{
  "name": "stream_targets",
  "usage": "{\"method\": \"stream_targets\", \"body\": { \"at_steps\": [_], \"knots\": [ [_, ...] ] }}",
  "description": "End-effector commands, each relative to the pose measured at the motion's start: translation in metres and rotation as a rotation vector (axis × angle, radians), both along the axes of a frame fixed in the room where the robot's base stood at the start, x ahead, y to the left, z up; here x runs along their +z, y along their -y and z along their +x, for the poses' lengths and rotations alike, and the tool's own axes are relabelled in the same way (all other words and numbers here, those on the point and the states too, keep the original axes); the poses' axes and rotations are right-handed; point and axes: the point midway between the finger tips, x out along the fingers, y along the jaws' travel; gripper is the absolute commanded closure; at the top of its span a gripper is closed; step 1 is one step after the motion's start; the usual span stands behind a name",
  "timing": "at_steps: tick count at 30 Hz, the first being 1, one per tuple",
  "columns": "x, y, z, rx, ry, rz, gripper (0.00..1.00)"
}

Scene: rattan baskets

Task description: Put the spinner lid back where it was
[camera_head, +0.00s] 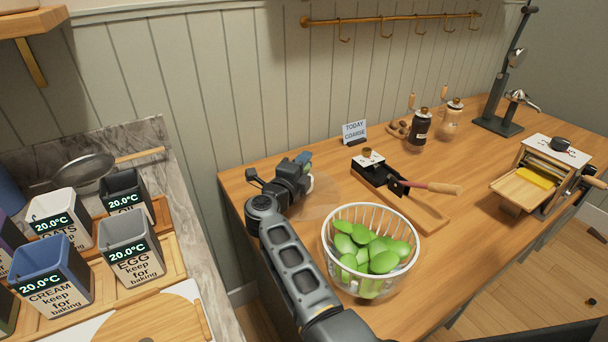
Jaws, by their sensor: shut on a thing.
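The salad spinner is a clear bowl with a white slatted basket (330,252), uncovered and filled with green leaves (372,246). A faint see-through disc, the spinner lid (320,197), shows behind and left of the bowl, just over or on the wooden counter; I cannot tell if it touches. My gripper (298,184) is at the lid's left side and shut on it. The fingertips and the gripped part of the lid are largely hidden by the gripper body.
A black tool with a red handle (432,187) lies on a wooden board behind the bowl. A "TODAY COARSE" sign (354,131), jars (420,130), a black stand (498,122) and a pasta roller (540,172) stand farther back and right. Labelled tubs (50,282) crowd the left counter.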

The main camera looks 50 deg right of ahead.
Motion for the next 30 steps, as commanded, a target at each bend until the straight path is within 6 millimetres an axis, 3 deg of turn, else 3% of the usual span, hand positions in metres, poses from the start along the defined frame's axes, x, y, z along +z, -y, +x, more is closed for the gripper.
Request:
{"method": "stream_targets", "body": {
  "at_steps": [2, 14, 15, 21, 23, 30],
  "knots": [
    [-0.0101, 0.0001, 0.0001, 0.0, 0.001, -0.001, 1.0],
    [-0.0116, 0.0002, 0.0001, 0.0, 0.001, -0.001, 1.0],
    [-0.0125, 0.0002, 0.0, 0.0, 0.0, 0.0, 0.79],
    [-0.0117, 0.0002, -0.0001, 0.0, 0.0, 0.0, 0.6],
    [-0.0117, 0.0002, -0.0001, 0.0, 0.0, 0.0, 0.54],
    [-0.0111, 0.0003, -0.0001, 0.0, 0.0, 0.0, 0.54]
  ]
}}
